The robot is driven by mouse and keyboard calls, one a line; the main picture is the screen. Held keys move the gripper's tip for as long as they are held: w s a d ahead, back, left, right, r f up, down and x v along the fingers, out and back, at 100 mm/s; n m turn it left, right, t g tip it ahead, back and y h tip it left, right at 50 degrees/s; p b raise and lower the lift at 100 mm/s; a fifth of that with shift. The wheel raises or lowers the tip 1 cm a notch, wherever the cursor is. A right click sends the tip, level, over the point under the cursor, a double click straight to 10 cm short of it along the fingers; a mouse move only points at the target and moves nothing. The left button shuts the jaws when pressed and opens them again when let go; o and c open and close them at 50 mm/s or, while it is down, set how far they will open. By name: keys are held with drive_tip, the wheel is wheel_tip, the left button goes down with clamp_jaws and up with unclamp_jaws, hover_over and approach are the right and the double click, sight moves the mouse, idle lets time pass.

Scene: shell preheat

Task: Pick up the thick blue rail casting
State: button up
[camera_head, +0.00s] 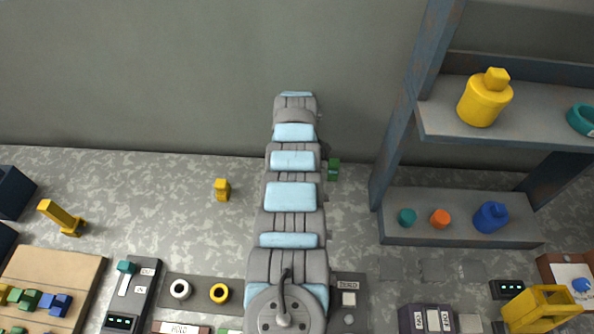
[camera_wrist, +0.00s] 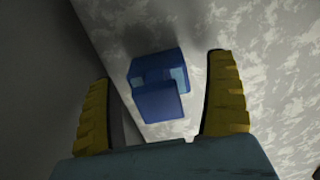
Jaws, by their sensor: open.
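A blue block-like casting (camera_wrist: 158,82) shows in the wrist view, with a lighter blue patch on each side and a darker front part. It appears between the two yellow fingers of my gripper (camera_wrist: 157,68), with clear gaps on both sides. My gripper is open and empty. I cannot tell how far the block is beyond the fingertips. In the head view my own arm covers the middle, and neither this block nor my gripper shows there. Small blue pieces (camera_head: 56,304) lie on a tan board at the lower left.
A green block (camera_head: 333,169) stands just right of my arm, and a yellow block (camera_head: 222,189) stands to its left. A grey wall (camera_head: 150,75) rises behind. A shelf unit (camera_head: 408,115) with yellow, teal, orange and blue items stands at right. Control boxes line the front.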

drive_tip(key=shift+f, duration=0.1)
drive_tip(key=c, duration=1.3)
drive_tip(key=shift+c, duration=0.2)
